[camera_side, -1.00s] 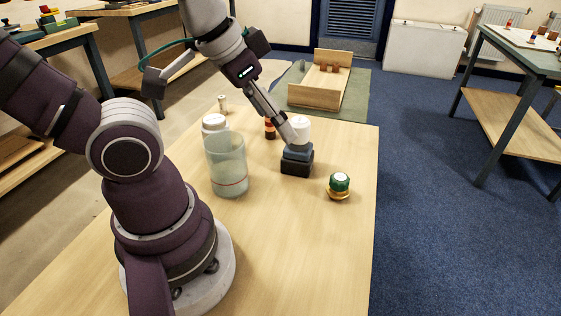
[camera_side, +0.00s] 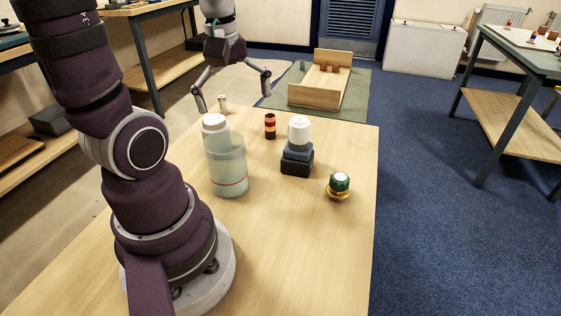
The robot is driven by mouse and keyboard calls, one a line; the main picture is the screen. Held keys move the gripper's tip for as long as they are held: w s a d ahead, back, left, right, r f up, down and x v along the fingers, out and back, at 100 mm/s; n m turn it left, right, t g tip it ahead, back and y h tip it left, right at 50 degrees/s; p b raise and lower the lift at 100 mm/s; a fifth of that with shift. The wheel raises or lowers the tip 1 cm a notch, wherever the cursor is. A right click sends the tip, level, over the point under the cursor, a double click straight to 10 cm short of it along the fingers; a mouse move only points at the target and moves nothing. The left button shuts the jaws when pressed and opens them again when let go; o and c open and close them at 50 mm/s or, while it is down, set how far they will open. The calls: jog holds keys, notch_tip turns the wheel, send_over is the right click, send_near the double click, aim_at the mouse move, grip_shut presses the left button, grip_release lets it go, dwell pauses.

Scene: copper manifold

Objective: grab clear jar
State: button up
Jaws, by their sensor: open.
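The clear jar (camera_side: 227,172), a tall see-through cylinder with a thin red line near its base, stands upright on the wooden table, just right of my arm's base. A white-capped container (camera_side: 214,122) shows at its rim and seems to stand behind it; I cannot tell whether they touch. My gripper (camera_side: 233,102) is open, its two fingers spread wide and pointing down, beyond the jar toward the table's far end. Nothing is between the fingers that I can see as held, and the gripper is apart from the jar.
A small pale cylinder (camera_side: 222,104) stands near the gripper. A red-and-black cylinder (camera_side: 270,126), a white-topped dark-based object (camera_side: 297,155) and a green-and-gold object (camera_side: 339,186) stand right of the jar. The table's (camera_side: 290,255) near part is clear. A wooden box (camera_side: 319,88) lies beyond.

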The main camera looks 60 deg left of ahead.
aim_at(228, 165)
jog(key=a+f+n, duration=0.1)
jog(key=f, duration=0.3)
jog(key=s+a+f+n, duration=0.1)
jog(key=f+n, duration=0.1)
jog(key=f, duration=0.1)
jog(key=s+a+f+n+g, duration=0.1)
jog(key=f, duration=0.3)
jog(key=shift+a+f+n+h, duration=0.15)
jog(key=shift+f+n+h, duration=0.15)
jog(key=shift+f+n, duration=0.1)
jog(key=shift+c, duration=0.3)
